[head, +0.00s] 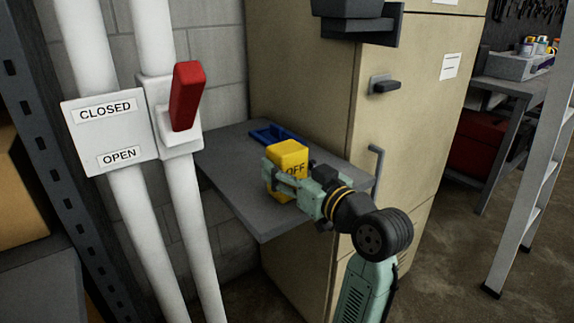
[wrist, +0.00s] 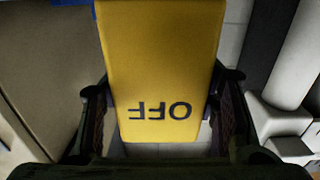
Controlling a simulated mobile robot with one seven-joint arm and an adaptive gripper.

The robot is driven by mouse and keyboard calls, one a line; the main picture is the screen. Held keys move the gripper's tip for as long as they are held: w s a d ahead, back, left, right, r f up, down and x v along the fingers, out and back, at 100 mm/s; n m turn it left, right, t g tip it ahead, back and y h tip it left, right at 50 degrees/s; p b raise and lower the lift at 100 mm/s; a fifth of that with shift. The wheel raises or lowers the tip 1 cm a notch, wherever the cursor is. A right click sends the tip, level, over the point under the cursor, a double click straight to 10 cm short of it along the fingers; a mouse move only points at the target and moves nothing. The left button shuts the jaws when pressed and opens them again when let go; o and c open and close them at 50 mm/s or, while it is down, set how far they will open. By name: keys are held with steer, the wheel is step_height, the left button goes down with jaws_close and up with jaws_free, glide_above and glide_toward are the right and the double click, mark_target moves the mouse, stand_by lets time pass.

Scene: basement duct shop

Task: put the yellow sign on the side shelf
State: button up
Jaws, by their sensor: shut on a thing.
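The yellow sign (head: 288,157) is a block with rounded edges and the dark letters OFF on one face. My gripper (head: 286,178) is shut on it, with a finger on each side. In the head view the sign is over the grey side shelf (head: 246,211), next to the beige cabinet; I cannot tell whether it touches the shelf. In the wrist view the sign (wrist: 160,65) fills the middle, its letters upside down, between the two fingers. Part of its lower half is hidden by my gripper in the head view.
A blue object (head: 272,134) lies at the back of the shelf. A red lever (head: 187,95) on white pipes stands to the left, beside a CLOSED/OPEN plate (head: 109,133). The beige cabinet (head: 300,70) with handles rises behind. The shelf's front left part is clear.

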steer(key=shift+f, duration=0.2)
steer(key=o, duration=1.2)
steer(key=shift+r, duration=0.1)
steer(key=shift+r, duration=0.1)
steer(key=shift+s+d, duration=0.15)
steer(key=shift+s, duration=0.05)
steer(key=b+v, duration=0.2)
steer(key=v, duration=0.9)
steer(key=shift+s+d, duration=0.1)
steer(key=shift+s, duration=0.15)
